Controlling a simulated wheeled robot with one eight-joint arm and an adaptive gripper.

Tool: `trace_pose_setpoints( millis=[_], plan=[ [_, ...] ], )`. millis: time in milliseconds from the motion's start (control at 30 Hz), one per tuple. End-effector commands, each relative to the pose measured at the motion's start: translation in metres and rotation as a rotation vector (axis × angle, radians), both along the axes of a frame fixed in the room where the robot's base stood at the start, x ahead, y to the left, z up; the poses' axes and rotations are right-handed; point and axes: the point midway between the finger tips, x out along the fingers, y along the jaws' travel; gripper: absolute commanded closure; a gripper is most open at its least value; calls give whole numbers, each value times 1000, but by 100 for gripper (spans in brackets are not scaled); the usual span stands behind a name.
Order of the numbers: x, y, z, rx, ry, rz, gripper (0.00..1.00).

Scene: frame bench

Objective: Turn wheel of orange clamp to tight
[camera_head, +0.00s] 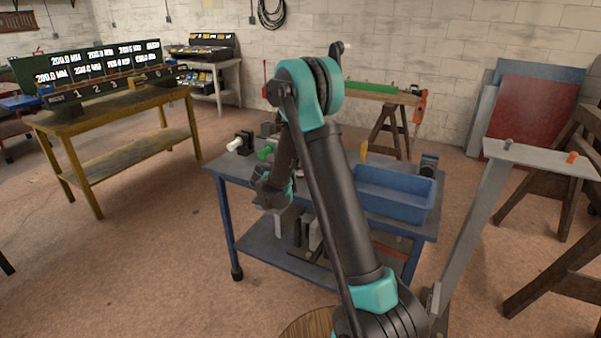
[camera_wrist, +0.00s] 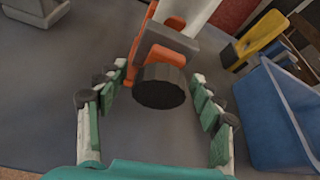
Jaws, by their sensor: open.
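In the wrist view the orange clamp (camera_wrist: 150,50) stands on the grey bench top, with an orange body and a pale grey part above. Its dark round wheel (camera_wrist: 160,88) faces me. My gripper (camera_wrist: 159,74) is open, with one teal and white finger on each side of the wheel. Gaps show between both fingers and the wheel, so neither seems to touch it. In the head view my gripper (camera_head: 272,188) hangs over the left part of the blue bench (camera_head: 222,165). I cannot make out the orange clamp there; my arm covers part of the bench.
A blue bin (camera_wrist: 268,125) stands close to the right finger; it also shows in the head view (camera_head: 395,197). A yellow clamp (camera_wrist: 262,33) is at the upper right. A pale block (camera_wrist: 38,8) sits at the upper left.

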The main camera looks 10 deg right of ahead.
Motion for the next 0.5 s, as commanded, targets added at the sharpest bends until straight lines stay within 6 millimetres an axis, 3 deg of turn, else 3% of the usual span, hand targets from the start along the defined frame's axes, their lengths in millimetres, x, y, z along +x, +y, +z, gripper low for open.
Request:
trace_pose_setpoints(
  millis=[67, 400, 500],
  plan=[
    [0, 0, 0, 0, 0, 0, 34],
    [0, 0, 0, 0, 0, 0, 77],
    [0, 0, 0, 1, -1, 0, 84]
  ],
)
